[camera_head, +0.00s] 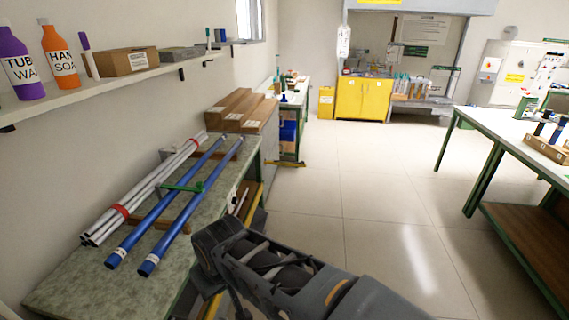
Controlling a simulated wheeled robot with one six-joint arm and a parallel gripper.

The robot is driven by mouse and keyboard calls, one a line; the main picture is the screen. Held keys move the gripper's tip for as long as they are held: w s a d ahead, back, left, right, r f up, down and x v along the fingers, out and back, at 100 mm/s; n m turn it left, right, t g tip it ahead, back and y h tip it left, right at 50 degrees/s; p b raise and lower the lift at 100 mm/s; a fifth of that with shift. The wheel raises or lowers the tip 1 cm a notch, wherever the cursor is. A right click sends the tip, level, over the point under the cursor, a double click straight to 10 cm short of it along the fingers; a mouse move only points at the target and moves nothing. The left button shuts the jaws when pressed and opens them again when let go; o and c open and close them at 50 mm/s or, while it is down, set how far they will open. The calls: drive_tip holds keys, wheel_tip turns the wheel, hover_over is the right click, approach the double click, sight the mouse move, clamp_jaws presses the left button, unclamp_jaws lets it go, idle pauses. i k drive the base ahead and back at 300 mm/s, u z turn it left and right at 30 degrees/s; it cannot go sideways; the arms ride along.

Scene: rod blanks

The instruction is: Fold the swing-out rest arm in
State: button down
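The blue rods (190,205) lie side by side, slanting from the front of the bench toward the back. A brown support (150,222) shows under their near part. My dark grey arm (290,275) fills the bottom middle, to the right of the bench's front edge. My gripper's fingers do not show. The arm hides part of the bench's front side.
A bundle of white rods with red bands (140,192) lies left of the blue rods. Brown boxes (245,108) stand at the bench's far end. A shelf (110,85) with bottles runs above. A green-framed table (510,130) stands at right. The floor between (350,190) is clear.

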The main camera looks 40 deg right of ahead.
sight(290, 164)
drive_tip(key=z, duration=2.05)
drive_tip(key=i, duration=5.75)
drive_tip(key=u, duration=3.95)
drive_tip(key=k, duration=0.15)
drive_tip(key=u, duration=0.2)
